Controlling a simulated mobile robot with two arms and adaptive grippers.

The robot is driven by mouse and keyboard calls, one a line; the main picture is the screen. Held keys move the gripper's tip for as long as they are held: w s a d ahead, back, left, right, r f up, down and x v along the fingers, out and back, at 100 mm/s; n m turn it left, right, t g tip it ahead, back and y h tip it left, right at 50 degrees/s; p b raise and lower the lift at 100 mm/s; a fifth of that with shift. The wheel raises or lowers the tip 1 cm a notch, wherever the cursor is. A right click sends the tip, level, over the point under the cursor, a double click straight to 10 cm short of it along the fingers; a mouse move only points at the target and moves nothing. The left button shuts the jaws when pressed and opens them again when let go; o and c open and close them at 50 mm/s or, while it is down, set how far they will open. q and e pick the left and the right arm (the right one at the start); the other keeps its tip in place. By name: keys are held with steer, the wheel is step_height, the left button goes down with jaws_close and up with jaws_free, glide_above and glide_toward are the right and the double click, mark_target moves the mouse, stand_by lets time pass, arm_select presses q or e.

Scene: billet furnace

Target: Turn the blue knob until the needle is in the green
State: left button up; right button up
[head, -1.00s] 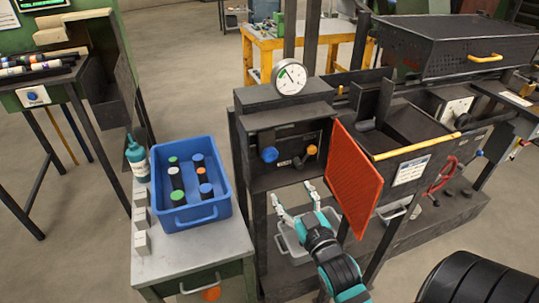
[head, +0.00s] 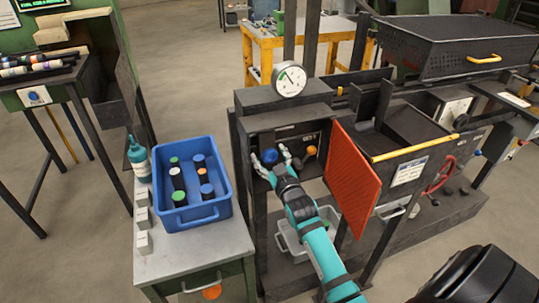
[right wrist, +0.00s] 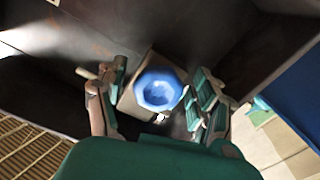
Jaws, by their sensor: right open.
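The blue knob (head: 270,156) is on the dark panel inside the furnace's open front box. In the right wrist view the blue knob (right wrist: 159,89) sits between the spread fingers, with space on both sides. My right gripper (head: 271,162) is open around the knob and does not visibly touch it. My left gripper is out of view.
An orange knob (head: 311,150) is right of the blue one. The open red mesh door (head: 351,180) stands right of my arm. A grey bin (head: 286,238) is below. A blue crate (head: 191,217) with several cylinders stands on the table at left.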

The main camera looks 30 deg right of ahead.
steer(key=shift+w+d, duration=0.1)
steer(key=shift+w, duration=0.2)
steer(key=c, duration=1.2)
steer(key=shift+r+m+p, duration=0.15)
steer(key=shift+m+p, duration=0.65)
steer(key=shift+m, duration=0.6)
